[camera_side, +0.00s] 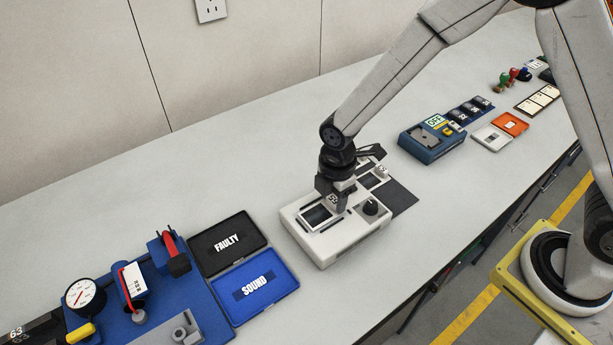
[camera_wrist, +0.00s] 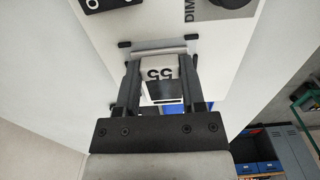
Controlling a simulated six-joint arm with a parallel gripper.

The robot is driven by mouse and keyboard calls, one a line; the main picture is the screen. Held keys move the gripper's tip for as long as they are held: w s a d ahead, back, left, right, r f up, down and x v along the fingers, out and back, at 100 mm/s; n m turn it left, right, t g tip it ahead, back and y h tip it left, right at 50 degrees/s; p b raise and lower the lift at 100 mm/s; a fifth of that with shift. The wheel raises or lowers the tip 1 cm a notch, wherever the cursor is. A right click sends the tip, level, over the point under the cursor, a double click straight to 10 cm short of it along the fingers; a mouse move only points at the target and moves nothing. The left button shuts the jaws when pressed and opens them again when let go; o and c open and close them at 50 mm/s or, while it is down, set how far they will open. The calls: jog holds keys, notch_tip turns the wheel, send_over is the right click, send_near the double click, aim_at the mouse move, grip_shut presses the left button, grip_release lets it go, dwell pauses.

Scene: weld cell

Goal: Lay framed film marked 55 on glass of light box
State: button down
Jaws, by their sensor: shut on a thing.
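My gripper (camera_side: 335,203) is over the white light box (camera_side: 345,248), fingers pointing down. It is shut on the pale grip block, marked 55, of the framed film (camera_wrist: 158,73); the block sits between the two fingers in the wrist view. A pale-rimmed dark window (camera_side: 318,216) shows at the light box's left part, just below the fingers. I cannot tell whether that is the film or bare glass, nor whether the film touches the glass. The light box has a dark knob (camera_side: 370,207) at its right; DIM lettering shows in the wrist view.
Behind the light box lies a dark mat (camera_side: 402,198) with another framed piece (camera_side: 374,178). To the left are the black FAULTY tray (camera_side: 206,258) and blue SOUND tray (camera_side: 235,302). A blue device marked OFF (camera_side: 430,142) stands farther right.

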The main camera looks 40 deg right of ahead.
jog(key=shift+c, duration=0.5)
grip_release()
jog(key=shift+r, duration=0.2)
jog(key=shift+r, duration=3.35)
jog(key=shift+d, duration=0.1)
jog(key=s+d+r+m+t, duration=0.2)
jog(key=s+d+m, duration=0.7)
jog(key=d+m, duration=0.4)
jog(key=m, duration=0.5)
jog(key=shift+s+d+r+t, duration=0.3)
jog(key=shift+d, duration=0.05)
